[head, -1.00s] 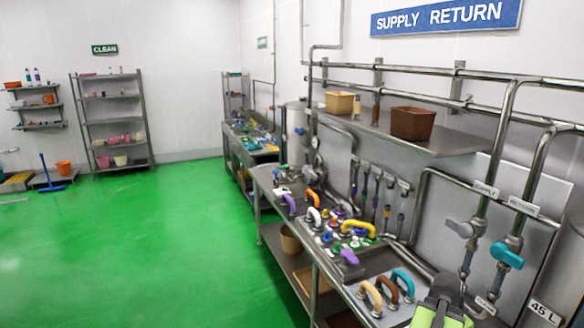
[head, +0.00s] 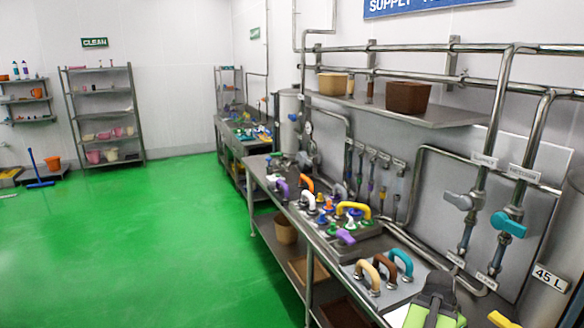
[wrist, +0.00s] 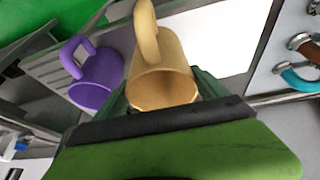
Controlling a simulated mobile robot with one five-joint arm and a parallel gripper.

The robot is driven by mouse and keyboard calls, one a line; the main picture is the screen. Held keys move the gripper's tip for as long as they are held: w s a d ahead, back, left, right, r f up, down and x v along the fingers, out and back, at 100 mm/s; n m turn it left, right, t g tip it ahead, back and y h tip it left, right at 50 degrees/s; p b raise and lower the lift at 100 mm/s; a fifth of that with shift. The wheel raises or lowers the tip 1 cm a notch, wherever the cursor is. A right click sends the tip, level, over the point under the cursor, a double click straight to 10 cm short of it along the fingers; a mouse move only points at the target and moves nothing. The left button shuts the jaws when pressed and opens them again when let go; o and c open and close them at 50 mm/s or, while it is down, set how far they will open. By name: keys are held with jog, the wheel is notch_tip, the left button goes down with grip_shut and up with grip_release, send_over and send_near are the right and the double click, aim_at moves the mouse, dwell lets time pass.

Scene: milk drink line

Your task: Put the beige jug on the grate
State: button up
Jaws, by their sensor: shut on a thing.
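The beige jug (wrist: 165,72) is between the fingers of my gripper (wrist: 160,100) in the wrist view, its open mouth toward the camera and its handle pointing up. My gripper is shut on it. In the head view my gripper (head: 436,302) shows at the bottom edge, over the near end of the bench; I cannot make out the jug there. A grey slatted surface (wrist: 45,68), which may be the grate, lies at the upper left of the wrist view. A purple jug (wrist: 92,80) is at that surface, left of the beige jug.
The steel bench (head: 318,250) carries several coloured handles, among them a teal one (head: 402,262). Pipes and valves (head: 508,225) line the wall at right. A wall shelf (head: 440,117) holds a brown bin (head: 407,98). The green floor (head: 150,240) at left is clear.

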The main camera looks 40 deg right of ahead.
jog(key=shift+r+p, duration=7.35)
jog(key=shift+p, duration=0.3)
jog(key=shift+f+b, duration=7.65)
jog(key=shift+f, duration=0.05)
notch_tip(320, 180, up, 15)
jog(key=p, duration=1.5)
notch_tip(320, 180, down, 15)
jog(key=b, duration=1.5)
jog(key=shift+r, duration=0.2)
